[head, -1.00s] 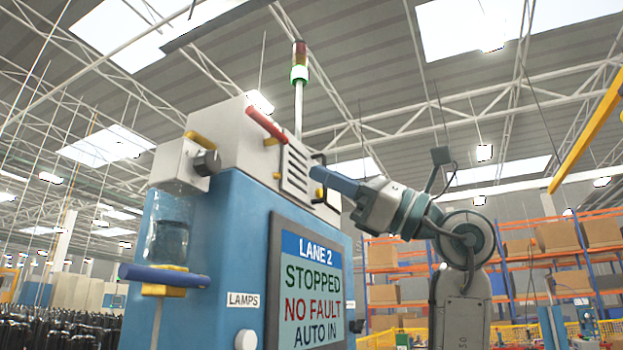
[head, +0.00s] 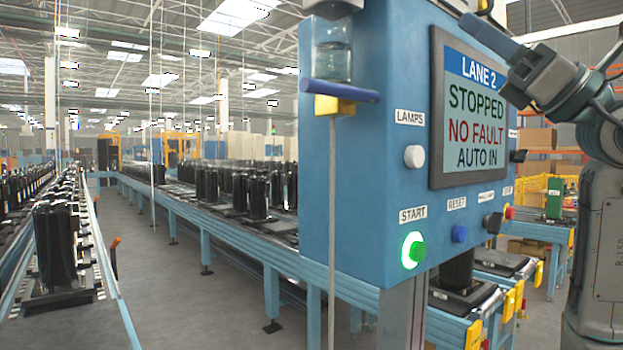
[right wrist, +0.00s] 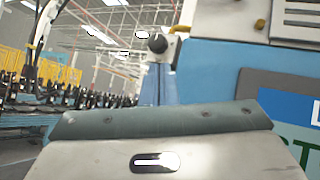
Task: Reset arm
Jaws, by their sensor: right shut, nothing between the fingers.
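My right gripper (head: 468,22) is at the upper right in the head view. Its dark blue-grey fingers are shut and empty, in front of the top edge of the lane 2 screen (head: 468,110). I cannot tell whether they touch the blue control cabinet (head: 375,215). The screen reads "STOPPED", "NO FAULT", "AUTO IN". Below it, a blue button (head: 459,233) sits under the label RESET, and a green START button (head: 413,250) is lit. In the right wrist view a teal-edged grey part of my arm fills the bottom, with the cabinet (right wrist: 215,75) behind. My left gripper is not in view.
A white LAMPS knob (head: 414,156), a dark selector (head: 493,222) and a red button on yellow (head: 510,212) are on the cabinet. A blue bar (head: 340,91) sticks out at its left. Conveyors with black compressors (head: 55,240) run behind. An aisle (head: 170,290) is clear.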

